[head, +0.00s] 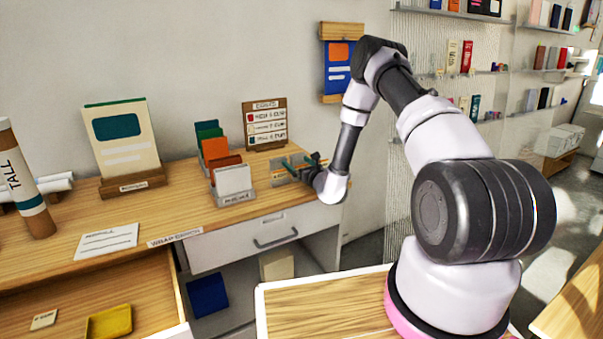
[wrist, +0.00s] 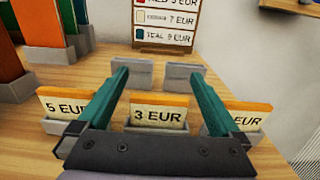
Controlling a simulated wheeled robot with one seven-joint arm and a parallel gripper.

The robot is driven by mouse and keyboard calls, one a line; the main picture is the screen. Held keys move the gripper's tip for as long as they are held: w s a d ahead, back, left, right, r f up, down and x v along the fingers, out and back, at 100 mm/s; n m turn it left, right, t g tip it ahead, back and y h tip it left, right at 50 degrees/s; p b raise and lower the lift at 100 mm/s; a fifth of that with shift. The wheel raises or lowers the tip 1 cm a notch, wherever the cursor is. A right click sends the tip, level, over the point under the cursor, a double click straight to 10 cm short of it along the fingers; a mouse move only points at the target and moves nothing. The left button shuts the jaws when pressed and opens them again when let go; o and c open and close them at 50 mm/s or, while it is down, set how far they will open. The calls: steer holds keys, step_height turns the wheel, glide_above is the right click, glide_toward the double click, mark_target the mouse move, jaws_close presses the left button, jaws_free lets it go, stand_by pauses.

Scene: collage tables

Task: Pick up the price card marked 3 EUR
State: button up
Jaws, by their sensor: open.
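The price card marked 3 EUR (wrist: 158,112) stands upright in a small grey holder in the wrist view, its top edge orange. My gripper (wrist: 143,72) is open, its two teal fingers reaching forward on either side of this card. Nothing is between the fingertips but empty table and holders beyond. A card marked 5 EUR (wrist: 66,106) stands to the left, and another EUR card (wrist: 250,116) to the right, its number partly hidden by the right finger. In the head view my gripper (head: 296,166) is low over the right end of the counter, and the cards are hard to make out.
Two empty-looking grey holders (wrist: 186,76) stand behind the cards. A price board (head: 265,124) stands at the back. A rack of coloured cards (head: 232,180) is just left of my gripper. An open drawer (head: 95,300) lies at the lower left.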

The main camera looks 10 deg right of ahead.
steer(key=shift+w+a, duration=0.1)
steer(key=shift+c, duration=0.3)
steer(key=c, duration=1.3)
